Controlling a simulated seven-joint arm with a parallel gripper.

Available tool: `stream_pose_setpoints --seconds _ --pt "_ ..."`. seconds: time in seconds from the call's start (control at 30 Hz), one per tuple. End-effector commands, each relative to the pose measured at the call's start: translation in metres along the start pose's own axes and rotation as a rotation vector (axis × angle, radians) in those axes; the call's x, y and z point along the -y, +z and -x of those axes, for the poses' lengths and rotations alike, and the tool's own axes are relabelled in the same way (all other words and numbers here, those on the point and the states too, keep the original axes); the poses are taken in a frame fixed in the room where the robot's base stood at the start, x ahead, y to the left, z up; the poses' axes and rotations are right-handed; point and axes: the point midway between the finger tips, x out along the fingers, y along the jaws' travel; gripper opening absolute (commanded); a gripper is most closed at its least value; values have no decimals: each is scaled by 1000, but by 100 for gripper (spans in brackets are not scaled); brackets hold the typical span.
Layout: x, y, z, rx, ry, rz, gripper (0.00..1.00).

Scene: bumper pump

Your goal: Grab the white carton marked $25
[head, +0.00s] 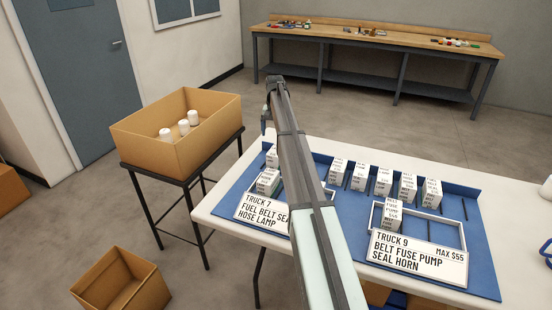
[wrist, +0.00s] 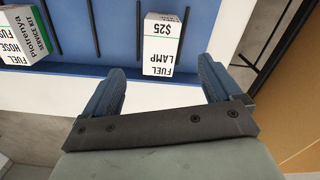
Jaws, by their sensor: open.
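The white carton marked $25 (wrist: 163,44) shows in the wrist view, its print "FUEL LAMP" upside down. It stands on the blue board (wrist: 100,62). My gripper (wrist: 162,70) is open and empty, with one blue finger on each side of the carton's near end in the picture. I cannot tell how far above it the fingers are. In the head view my gripper (head: 265,122) hangs at the left back of the table. A white carton (head: 272,156) stands below it, its print too small to read.
A white and green carton (wrist: 24,34) stands left in the wrist view. More cartons (head: 382,181) stand on the board, with trays labelled Truck 7 (head: 262,214) and Truck 9 (head: 418,258). A cardboard box (head: 150,153) with white containers stands left on a black stand.

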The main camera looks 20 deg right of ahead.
Motion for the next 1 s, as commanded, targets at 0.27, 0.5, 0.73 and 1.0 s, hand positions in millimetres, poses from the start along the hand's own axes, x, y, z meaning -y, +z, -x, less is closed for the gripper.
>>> stream_pose_setpoints --seconds 0.27,0.5,0.73,1.0 --pt "2 -9 1 -14 -5 -223 92" --pt "2 -9 -4 -13 -5 -288 92" --pt "1 -9 -32 -13 -5 -287 92" --pt "1 -10 -76 -13 -5 -286 92"
